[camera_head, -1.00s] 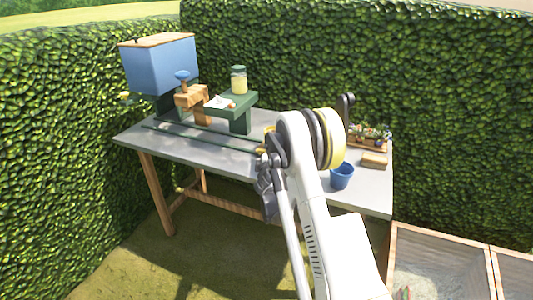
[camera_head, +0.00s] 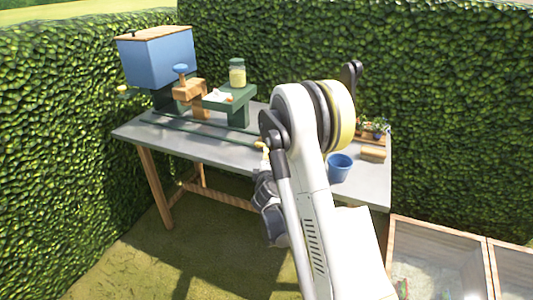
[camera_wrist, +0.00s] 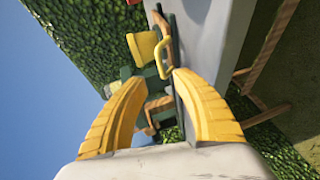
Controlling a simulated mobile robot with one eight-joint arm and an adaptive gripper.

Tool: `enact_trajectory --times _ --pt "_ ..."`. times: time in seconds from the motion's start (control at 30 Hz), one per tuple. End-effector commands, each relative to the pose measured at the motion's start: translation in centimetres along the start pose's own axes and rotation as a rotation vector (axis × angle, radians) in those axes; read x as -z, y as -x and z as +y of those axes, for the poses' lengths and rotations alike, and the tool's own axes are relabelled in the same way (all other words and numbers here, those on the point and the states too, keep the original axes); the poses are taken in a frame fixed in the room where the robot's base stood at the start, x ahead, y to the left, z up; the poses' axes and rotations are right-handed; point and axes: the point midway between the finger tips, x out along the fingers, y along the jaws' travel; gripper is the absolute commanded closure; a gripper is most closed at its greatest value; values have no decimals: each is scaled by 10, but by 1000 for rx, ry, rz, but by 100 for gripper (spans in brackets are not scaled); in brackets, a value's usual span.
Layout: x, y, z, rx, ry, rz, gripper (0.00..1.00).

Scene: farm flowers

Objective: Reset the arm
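My white arm (camera_head: 318,210) rises from the bottom of the head view, bent at a large joint with black and yellow rings. Its dark wrist part (camera_head: 268,210) hangs beside the arm, in front of the table's front edge. In the wrist view my gripper (camera_wrist: 160,80) has two yellow fingers spread apart, with nothing held between them. Beyond the fingertips are a yellow handle (camera_wrist: 163,57) and dark green parts on the table. In the head view the gripper is mostly hidden by the arm; I cannot tell whether a small yellow piece beside it is a fingertip.
The grey table (camera_head: 195,143) carries a blue box (camera_head: 158,62), a green stand (camera_head: 238,113) with a jar (camera_head: 237,74), a blue bucket (camera_head: 339,168), a wooden block (camera_head: 373,154) and a flower planter (camera_head: 376,127). Hedges stand behind and left. A wooden planter bed (camera_head: 440,232) is right.

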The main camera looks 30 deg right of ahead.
Motion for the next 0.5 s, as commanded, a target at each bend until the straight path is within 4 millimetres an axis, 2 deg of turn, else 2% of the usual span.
enact_trajectory --times 0.13,0.5 --pt "0 7 0 0 0 0 66" --pt "0 7 0 0 0 0 66"
